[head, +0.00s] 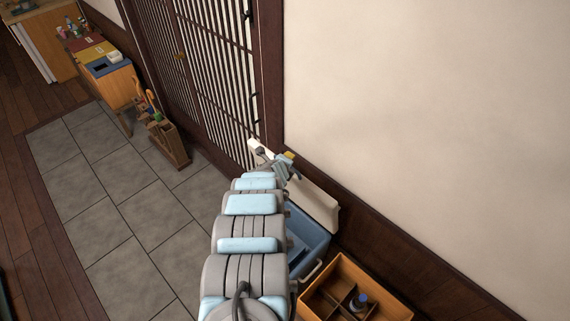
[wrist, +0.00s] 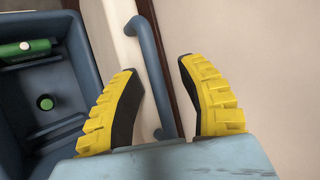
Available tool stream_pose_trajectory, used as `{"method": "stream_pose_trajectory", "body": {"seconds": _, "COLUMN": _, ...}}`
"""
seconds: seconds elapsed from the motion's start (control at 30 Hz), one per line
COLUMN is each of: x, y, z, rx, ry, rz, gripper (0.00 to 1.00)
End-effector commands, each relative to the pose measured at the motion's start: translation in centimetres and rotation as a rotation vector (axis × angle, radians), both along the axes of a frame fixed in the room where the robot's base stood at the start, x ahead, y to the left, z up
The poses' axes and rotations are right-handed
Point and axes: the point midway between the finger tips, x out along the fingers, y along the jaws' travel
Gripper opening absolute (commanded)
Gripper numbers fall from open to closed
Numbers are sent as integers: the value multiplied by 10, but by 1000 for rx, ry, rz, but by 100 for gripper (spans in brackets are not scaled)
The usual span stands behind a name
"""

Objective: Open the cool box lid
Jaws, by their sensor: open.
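The cool box (head: 318,236) is blue and stands by the wall, partly hidden behind my arm. Its cream lid (head: 318,206) is raised and stands up near the wall. In the wrist view the lid's edge (wrist: 122,30) carries a blue bar handle (wrist: 150,60). My gripper (wrist: 163,100) is open, with yellow fingertips on either side of the handle. I cannot tell whether either finger touches it. The box interior shows at left in the wrist view, with a green bottle (wrist: 25,48) and a round green cap (wrist: 46,102) inside.
A wooden divided crate (head: 400,307) with a blue-capped bottle (head: 359,301) stands beside the cool box. A slatted door (head: 215,70) and wall are close behind. A wooden umbrella stand (head: 170,143) is farther left. The grey tile floor (head: 140,215) is clear.

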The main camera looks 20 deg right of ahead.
Motion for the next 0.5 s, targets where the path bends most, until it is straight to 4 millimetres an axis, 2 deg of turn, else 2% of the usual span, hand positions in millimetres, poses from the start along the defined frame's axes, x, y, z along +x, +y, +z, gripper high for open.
{"method": "stream_pose_trajectory", "body": {"seconds": 0.5, "x": -8, "y": 7, "z": 13, "rx": -4, "ry": -4, "rz": 1, "gripper": 40}}
